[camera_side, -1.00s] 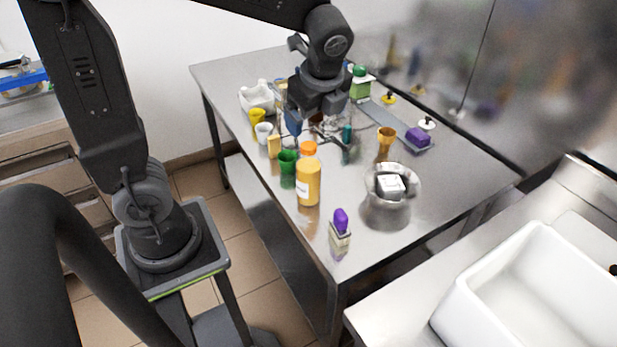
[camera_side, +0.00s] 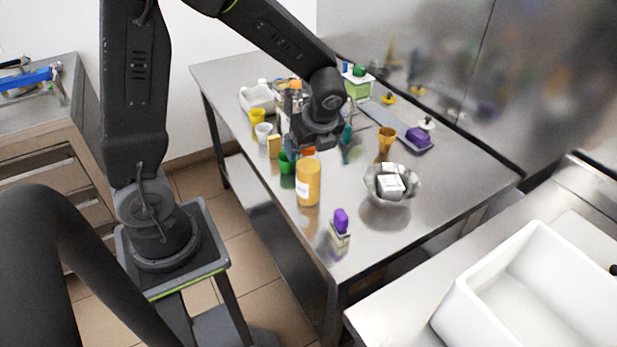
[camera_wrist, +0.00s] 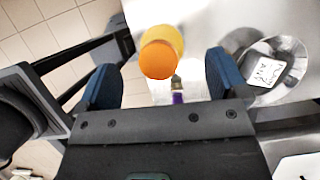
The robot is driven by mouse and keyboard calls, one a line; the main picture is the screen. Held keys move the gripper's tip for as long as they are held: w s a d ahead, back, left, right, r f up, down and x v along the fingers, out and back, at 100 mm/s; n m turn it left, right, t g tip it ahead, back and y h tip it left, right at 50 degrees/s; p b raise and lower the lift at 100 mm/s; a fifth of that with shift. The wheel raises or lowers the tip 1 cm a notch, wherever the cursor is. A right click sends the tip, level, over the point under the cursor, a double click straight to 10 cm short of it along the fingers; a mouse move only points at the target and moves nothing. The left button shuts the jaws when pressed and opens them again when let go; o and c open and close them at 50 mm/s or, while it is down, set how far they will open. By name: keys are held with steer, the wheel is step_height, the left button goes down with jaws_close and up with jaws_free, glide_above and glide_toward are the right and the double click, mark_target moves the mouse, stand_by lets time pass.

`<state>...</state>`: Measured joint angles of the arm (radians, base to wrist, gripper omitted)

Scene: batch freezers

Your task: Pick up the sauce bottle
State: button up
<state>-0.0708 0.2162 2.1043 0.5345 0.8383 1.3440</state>
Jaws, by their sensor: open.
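The sauce bottle (camera_side: 308,186) is a yellow-orange bottle with an orange cap and a pale label. It stands upright near the front left part of the steel table, its cap partly hidden by my gripper in the side view. My gripper (camera_side: 302,150) is open and empty, just above and behind the bottle's top. In the wrist view, the sauce bottle (camera_wrist: 160,55) shows from above, cap toward the camera, between the two blue fingers of my gripper (camera_wrist: 163,75). Neither finger visibly touches it.
A metal bowl (camera_side: 388,199) holding a white box stands to the right. A purple-capped small bottle (camera_side: 340,226) stands in front. Cups and other items crowd the back. The table's front right is clear.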

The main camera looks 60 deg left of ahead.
mark_target(309, 175)
steer(key=x, duration=0.3)
steer(key=shift+f, duration=0.2)
steer(key=shift+r, duration=0.1)
steer(key=c, duration=1.5)
